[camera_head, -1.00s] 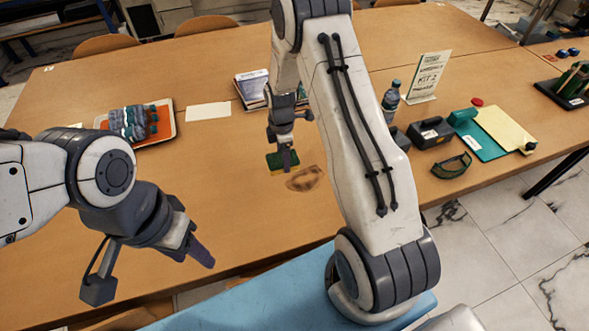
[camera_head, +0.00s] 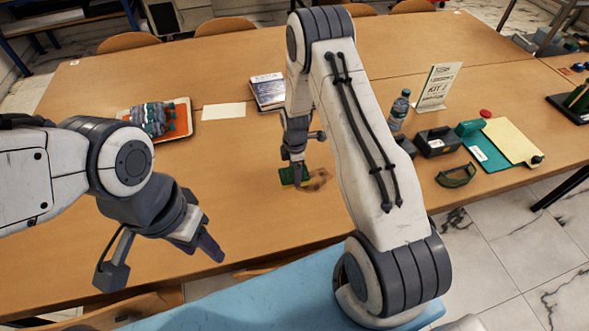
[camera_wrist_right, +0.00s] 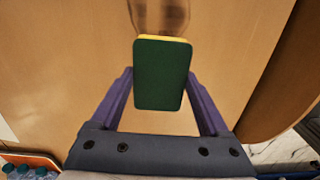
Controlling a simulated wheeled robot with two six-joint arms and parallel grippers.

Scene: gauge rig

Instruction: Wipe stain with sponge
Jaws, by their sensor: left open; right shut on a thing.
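The sponge (camera_head: 288,177), green on top with a yellow layer, is between the fingers of my right gripper (camera_head: 297,168). In the right wrist view, the sponge (camera_wrist_right: 160,75) sits between the purple fingers of the right gripper (camera_wrist_right: 160,78), which is shut on it. The brown stain (camera_head: 320,181) shows on the table just right of the sponge; in the right wrist view the stain (camera_wrist_right: 160,15) continues past the sponge's yellow edge. The sponge seems to hide part of it. I cannot tell whether the sponge touches the table. My left gripper (camera_head: 209,246) is open and empty, near the front edge.
On the wooden table (camera_head: 240,145) are an orange-edged tray (camera_head: 181,131) with several bottles, a white card (camera_head: 223,111), a book (camera_head: 268,92), a water bottle (camera_head: 399,108), a sign (camera_head: 437,87), dark boxes (camera_head: 436,141) and a teal clipboard (camera_head: 490,155). The table around the stain is clear.

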